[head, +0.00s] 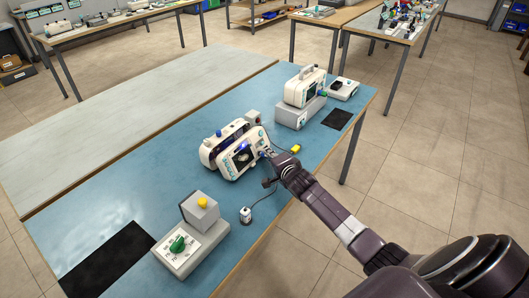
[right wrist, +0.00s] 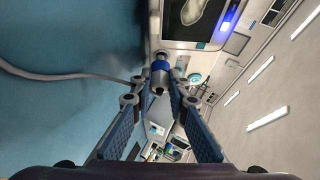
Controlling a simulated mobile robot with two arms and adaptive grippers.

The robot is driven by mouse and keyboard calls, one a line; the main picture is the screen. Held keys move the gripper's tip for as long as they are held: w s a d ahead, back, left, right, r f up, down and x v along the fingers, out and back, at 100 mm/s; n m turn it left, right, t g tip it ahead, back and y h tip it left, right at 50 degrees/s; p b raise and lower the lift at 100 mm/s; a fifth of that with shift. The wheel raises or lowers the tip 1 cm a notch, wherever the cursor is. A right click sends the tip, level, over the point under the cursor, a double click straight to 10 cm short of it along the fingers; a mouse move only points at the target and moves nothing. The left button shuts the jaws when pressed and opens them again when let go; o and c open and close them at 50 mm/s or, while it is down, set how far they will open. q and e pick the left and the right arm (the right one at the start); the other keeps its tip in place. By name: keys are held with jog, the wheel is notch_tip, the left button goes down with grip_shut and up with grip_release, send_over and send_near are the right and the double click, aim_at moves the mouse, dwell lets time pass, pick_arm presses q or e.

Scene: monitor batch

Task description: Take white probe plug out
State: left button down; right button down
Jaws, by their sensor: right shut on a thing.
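The white monitor (head: 240,152) with a dark screen stands at the middle of the blue bench. My right gripper (head: 274,166) is at its right side. In the right wrist view, my right gripper (right wrist: 160,92) is shut on the probe plug, a pale silvery piece with a blue collar (right wrist: 160,66). The collar meets the monitor's panel (right wrist: 185,46); I cannot tell how deep it sits. A pale cable (right wrist: 60,75) runs in from the left to the plug. In the head view the gripper hides the plug. My left gripper is not in view.
A white bottle-like piece (head: 246,214) with a cable stands at the bench's front edge. A yellow piece (head: 295,149) lies right of the monitor. A grey box with a green knob (head: 178,243) is at the front left. A second device (head: 305,88) stands behind.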

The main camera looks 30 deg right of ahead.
jog(key=shift+s+d+r+p, duration=0.35)
jog(key=shift+s+r+p, duration=0.1)
jog(key=shift+s+p, duration=0.35)
jog(key=shift+s+d+r+p, duration=0.3)
jog(key=shift+s+r+p, duration=0.15)
jog(key=shift+s+p, duration=0.35)
jog(key=shift+a, duration=0.1)
